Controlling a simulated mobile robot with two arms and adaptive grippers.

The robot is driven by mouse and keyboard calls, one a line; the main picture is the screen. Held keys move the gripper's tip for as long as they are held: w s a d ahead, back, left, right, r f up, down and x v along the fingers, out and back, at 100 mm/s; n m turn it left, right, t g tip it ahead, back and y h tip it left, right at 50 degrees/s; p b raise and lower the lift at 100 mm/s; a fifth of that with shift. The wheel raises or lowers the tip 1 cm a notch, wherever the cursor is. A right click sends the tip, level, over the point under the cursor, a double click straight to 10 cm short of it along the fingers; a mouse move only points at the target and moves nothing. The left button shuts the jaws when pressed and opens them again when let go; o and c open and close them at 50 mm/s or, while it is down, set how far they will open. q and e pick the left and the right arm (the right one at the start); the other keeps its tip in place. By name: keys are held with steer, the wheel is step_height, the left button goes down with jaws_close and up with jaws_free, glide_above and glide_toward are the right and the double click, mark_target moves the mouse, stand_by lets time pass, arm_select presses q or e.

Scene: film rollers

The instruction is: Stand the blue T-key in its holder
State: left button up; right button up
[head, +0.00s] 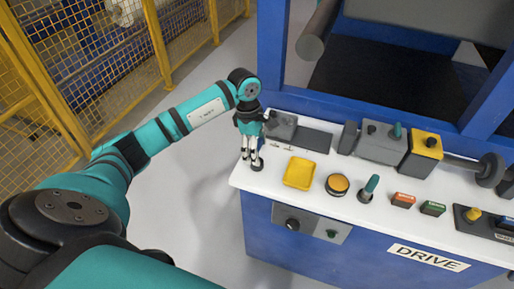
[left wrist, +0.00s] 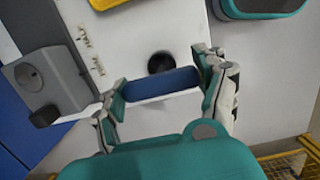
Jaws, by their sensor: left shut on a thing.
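My left gripper (head: 252,158) points down over the left end of the white console top. In the left wrist view, its two fingers (left wrist: 161,86) are shut on the ends of the blue T-key's crossbar (left wrist: 163,83). The key's stem is hidden below the bar. A dark round holder (left wrist: 161,63) shows just beyond the bar, and in the head view it shows as a dark ring (head: 258,166) by the fingertips. I cannot tell whether the stem is in the holder or above it. My right gripper is in neither view.
A grey box with a knob (head: 283,124) stands close behind the gripper. Blue frame posts rise behind; a yellow mesh fence (head: 60,60) stands at left.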

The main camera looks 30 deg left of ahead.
arm_select(q)
steer(key=o, duration=1.7)
steer(key=shift+f, duration=0.1)
steer(key=shift+r+p, duration=2)
steer(key=shift+r, duration=1.6)
